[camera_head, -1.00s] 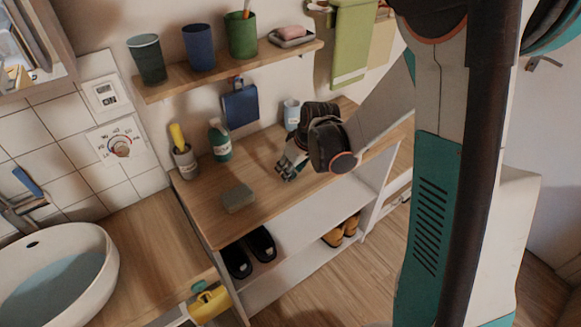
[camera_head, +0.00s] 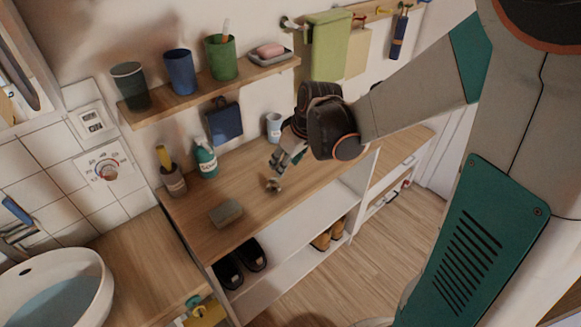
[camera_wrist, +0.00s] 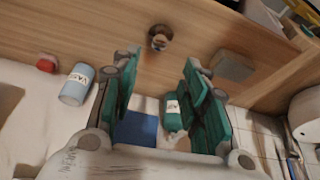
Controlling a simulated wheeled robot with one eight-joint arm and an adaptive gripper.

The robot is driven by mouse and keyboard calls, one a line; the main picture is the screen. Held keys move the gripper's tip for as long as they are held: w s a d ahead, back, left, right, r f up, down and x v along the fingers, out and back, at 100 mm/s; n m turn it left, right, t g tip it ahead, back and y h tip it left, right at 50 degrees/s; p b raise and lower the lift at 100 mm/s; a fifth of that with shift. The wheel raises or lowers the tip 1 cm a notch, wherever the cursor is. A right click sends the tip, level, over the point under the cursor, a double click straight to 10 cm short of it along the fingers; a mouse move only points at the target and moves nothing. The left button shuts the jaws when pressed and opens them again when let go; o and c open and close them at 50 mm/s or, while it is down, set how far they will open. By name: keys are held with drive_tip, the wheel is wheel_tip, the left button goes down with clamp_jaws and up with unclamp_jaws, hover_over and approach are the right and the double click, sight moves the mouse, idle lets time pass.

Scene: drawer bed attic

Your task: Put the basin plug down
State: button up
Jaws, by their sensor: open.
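The basin plug (camera_head: 273,185) is a small, round, dull metal piece on the wooden top of the shelf unit, just beyond my fingertips. It also shows in the wrist view (camera_wrist: 159,40), between the lines of the two fingers and a little ahead of them. My gripper (camera_head: 284,162) is above the wooden top, its teal fingers pointing down. In the wrist view my gripper (camera_wrist: 161,60) is open, with a clear gap between its fingers and nothing in it. The plug looks apart from both fingers.
A grey sponge-like block (camera_head: 226,213) lies left of the plug. A green bottle (camera_head: 206,160), a holder (camera_head: 173,181) and a pale blue cup (camera_head: 274,127) stand along the wall. The basin (camera_head: 62,288) is at lower left. Wood around the plug is clear.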

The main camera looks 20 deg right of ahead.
drive_tip(key=s+a+r+m+t+h, duration=0.1)
drive_tip(key=s+r+m, duration=0.1)
drive_tip(key=s+r, duration=0.3)
drive_tip(key=s+a+r+m+t, duration=0.1)
drive_tip(key=s+r, duration=0.5)
drive_tip(key=s, duration=0.7)
drive_tip(key=shift+s+r+m+t+h, duration=0.2)
drive_tip(key=shift+m+t+h, duration=0.25)
drive_tip(key=shift+m, duration=0.55)
